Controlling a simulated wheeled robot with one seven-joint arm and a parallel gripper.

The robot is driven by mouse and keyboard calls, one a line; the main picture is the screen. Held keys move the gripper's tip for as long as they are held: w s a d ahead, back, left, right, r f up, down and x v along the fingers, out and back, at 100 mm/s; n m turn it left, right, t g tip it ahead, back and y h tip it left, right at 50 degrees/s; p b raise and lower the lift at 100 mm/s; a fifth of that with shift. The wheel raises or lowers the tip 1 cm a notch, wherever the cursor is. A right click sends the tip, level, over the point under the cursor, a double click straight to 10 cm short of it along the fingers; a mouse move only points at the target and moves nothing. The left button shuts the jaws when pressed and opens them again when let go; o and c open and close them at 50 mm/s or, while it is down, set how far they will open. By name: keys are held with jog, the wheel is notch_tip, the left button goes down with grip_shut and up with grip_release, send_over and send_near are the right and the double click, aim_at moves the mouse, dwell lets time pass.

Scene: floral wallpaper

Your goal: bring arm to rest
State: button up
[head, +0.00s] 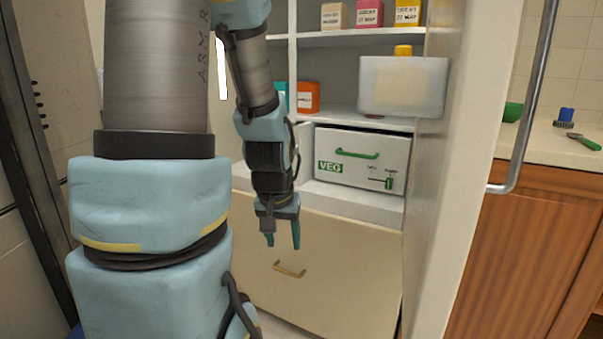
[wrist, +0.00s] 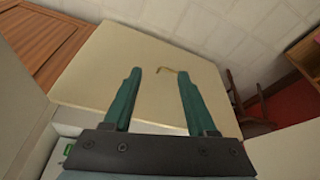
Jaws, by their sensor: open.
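My arm reaches forward in the head view and bends down, with my gripper (head: 283,241) pointing downward in front of an open cabinet. Its two teal fingers are apart with nothing between them. In the wrist view my gripper (wrist: 158,76) also shows spread and empty. Behind it in the head view is a cream drawer front (head: 335,262) with a brass handle (head: 289,269). The same brass handle shows in the wrist view (wrist: 165,70), beyond the fingertips. The gripper does not hold the handle. Much of the cabinet's left side is hidden by my arm.
A white VEG box (head: 362,160) with a green handle sits on the cabinet's lower shelf. Above it are a translucent container (head: 402,86) and several small boxes (head: 369,14). An open door (head: 465,150) with a metal bar stands at right, beside a wooden counter (head: 540,240).

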jog(key=s+a+r+n+g, duration=0.1)
jog(key=s+a+g, duration=0.15)
jog(key=s, duration=0.25)
notch_tip(320, 180, up, 21)
jog(key=p, duration=2.1)
jog(key=shift+a, duration=0.15)
jog(key=shift+s+t, duration=0.1)
jog(key=shift+t, duration=0.15)
